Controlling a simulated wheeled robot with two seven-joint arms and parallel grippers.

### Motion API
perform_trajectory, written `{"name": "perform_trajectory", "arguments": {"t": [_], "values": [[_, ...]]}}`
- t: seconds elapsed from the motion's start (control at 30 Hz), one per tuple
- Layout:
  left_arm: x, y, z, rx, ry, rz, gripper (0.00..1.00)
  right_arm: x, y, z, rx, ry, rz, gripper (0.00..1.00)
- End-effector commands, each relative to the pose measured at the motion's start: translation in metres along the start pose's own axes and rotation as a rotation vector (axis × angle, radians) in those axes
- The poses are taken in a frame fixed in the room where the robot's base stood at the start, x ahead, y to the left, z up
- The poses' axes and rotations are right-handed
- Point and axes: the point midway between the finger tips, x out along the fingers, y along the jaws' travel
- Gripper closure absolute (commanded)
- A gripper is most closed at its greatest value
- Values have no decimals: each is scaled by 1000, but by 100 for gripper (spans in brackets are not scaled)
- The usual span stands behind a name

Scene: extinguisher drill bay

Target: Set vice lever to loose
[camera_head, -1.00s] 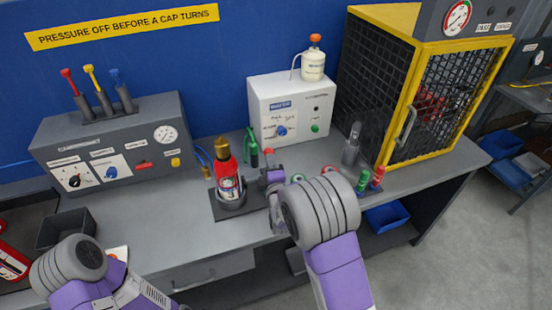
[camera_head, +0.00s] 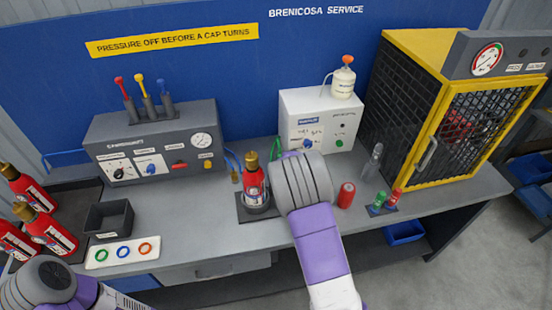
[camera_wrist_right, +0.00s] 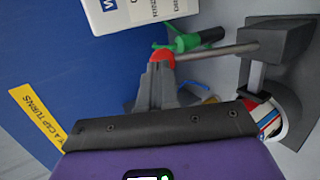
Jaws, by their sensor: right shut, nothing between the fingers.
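The vice (camera_wrist_right: 280,45) is a grey block with a thin rod lever (camera_wrist_right: 215,50) ending in a red knob (camera_wrist_right: 162,56). My right gripper (camera_wrist_right: 160,75) is shut and empty, with its fingertips at the red knob; whether they touch it I cannot tell. In the head view my right wrist hides the gripper and the lever. A red extinguisher (camera_head: 254,187) with a brass top stands upright in the dark base (camera_head: 258,210) just left of that wrist; part of it shows in the wrist view (camera_wrist_right: 268,118). My left arm is at the lower left, its gripper unseen.
A grey panel box (camera_head: 150,140) with levers and a white box (camera_head: 320,115) stand at the back of the bench. A yellow-framed cage (camera_head: 440,140) is right. A red cylinder (camera_head: 346,195) stands near my right wrist. A black bin (camera_head: 108,219) and ring tray (camera_head: 122,252) are left.

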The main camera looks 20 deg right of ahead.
Motion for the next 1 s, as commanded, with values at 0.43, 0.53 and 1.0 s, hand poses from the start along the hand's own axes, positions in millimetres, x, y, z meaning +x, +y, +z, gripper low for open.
{"name": "perform_trajectory", "arguments": {"t": [0.43,0.53,1.0], "values": [[-1,0,0,0,0,0,57,3,2,8,6,-10,6,100],[-1,0,0,0,0,0,57,3,2,8,6,-10,7,100],[-26,10,1,1,1,0,57,-49,15,-4,4,1,9,100]]}}
